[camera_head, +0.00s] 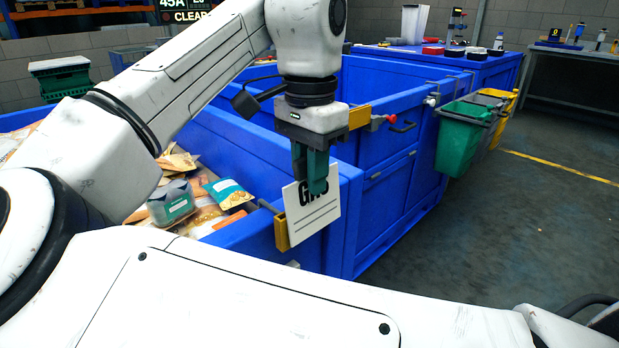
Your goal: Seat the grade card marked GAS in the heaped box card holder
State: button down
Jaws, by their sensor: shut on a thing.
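The grade card (314,220) is white with "GAS" printed in black and lines below; part of the lettering is hidden by my gripper. My gripper (318,187) is shut on the card's upper edge, with its green fingers pointing down. The card is upright and slightly tilted. The card holder (281,231) is a yellow bracket on the rim of the near blue box (240,233), which is heaped with food packs. The card's lower left overlaps the holder in the picture. I cannot tell whether the card is inside it or in front of it.
More blue boxes (400,90) stand behind, one with another yellow holder (358,116) and a red-knobbed fitting (378,122). Green (462,135), grey and yellow bins hang at the right. Food packs (170,203) lie left of my gripper. The floor at the right is clear.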

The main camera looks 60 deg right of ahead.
jog(key=c, duration=1.1)
grip_release()
jog(key=shift+w+f, duration=0.1)
jog(key=shift+w, duration=0.05)
notch_tip(320, 180, up, 12)
jog(key=p, duration=0.4)
